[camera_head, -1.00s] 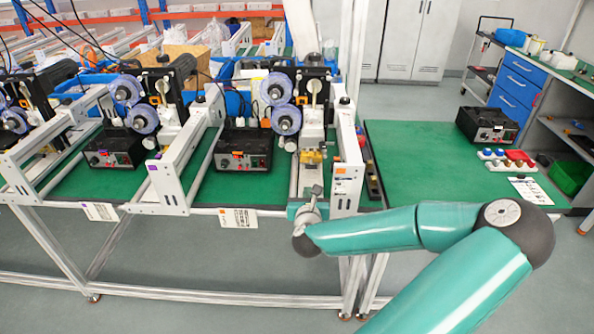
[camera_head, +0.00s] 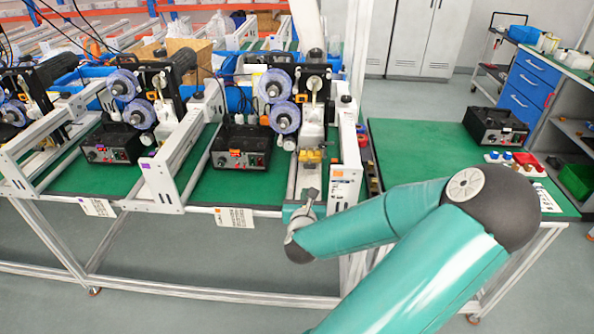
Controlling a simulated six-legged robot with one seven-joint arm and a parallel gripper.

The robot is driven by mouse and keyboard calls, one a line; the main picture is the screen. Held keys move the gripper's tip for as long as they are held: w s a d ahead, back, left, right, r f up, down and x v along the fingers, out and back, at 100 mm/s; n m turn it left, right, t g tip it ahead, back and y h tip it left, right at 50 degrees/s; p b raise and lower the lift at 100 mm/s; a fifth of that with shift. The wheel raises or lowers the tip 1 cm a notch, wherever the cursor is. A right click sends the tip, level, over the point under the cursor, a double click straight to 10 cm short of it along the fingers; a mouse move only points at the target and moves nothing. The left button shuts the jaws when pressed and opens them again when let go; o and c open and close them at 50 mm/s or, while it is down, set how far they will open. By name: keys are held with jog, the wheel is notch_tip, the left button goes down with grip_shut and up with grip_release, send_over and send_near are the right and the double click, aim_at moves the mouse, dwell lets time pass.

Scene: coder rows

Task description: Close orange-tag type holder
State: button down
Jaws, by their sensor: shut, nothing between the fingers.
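The orange tag (camera_head: 338,173) is on the white upright frame plate of the right coder. A brass-yellow block (camera_head: 310,157), which looks like the type holder, sits under the coder's grey head (camera_head: 311,135). I cannot tell how far open the holder stands. My gripper (camera_head: 308,194) is shut and empty, in front of and below the brass block, left of the tagged plate. It looks apart from the block. My wrist partly hides the front rail, and the finger details are too small to see.
Blue-clear reels (camera_head: 275,86) hang left of the coder head. A black control box (camera_head: 242,148) stands on the green bench to the left. White frame rails flank the coder. A second green table (camera_head: 420,150) at right has a black box (camera_head: 495,127) and small coloured items.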

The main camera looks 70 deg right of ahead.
aim_at(309, 168)
jog(key=x, duration=1.4)
jog(key=shift+s, duration=0.2)
